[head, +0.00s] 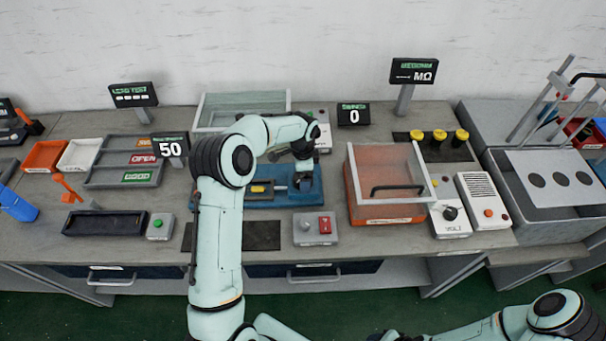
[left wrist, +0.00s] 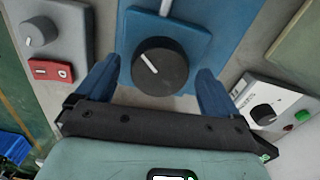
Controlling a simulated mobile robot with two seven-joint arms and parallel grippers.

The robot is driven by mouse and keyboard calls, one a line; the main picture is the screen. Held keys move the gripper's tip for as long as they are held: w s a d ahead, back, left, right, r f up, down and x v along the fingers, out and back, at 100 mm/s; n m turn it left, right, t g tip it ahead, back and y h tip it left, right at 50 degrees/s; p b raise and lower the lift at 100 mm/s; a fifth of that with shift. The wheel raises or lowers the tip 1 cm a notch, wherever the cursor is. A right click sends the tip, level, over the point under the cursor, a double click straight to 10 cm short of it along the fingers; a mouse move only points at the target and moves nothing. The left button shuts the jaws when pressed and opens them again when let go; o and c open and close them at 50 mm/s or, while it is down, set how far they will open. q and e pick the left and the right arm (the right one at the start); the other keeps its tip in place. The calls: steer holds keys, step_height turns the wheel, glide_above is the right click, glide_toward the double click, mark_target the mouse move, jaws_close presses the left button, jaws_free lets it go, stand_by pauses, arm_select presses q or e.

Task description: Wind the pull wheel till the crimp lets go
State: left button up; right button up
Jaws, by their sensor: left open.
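The pull wheel appears as a round black knob (left wrist: 160,66) with a white pointer line, on the front of a blue fixture (left wrist: 192,30), in the left wrist view. In the head view the blue fixture (head: 265,201) sits mid-bench, and my left gripper (head: 304,178) is over its right end, hiding the wheel. In the left wrist view my left gripper (left wrist: 158,80) is open, with one blue finger on each side of the wheel. Gaps show between fingers and wheel. The crimp itself cannot be made out. My right gripper is out of view; only part of its arm shows at bottom right.
A display reading 50 (head: 170,149) stands left of the fixture, and one reading 0 (head: 353,114) behind it. A switch box (head: 315,229) with a red button lies in front. An orange clear-lidded box (head: 385,190) stands close on the right.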

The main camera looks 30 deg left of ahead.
arm_select(q)
step_height(320, 180, up, 13)
stand_by(0.3)
steer(key=shift+f, duration=0.1)
stand_by(0.4)
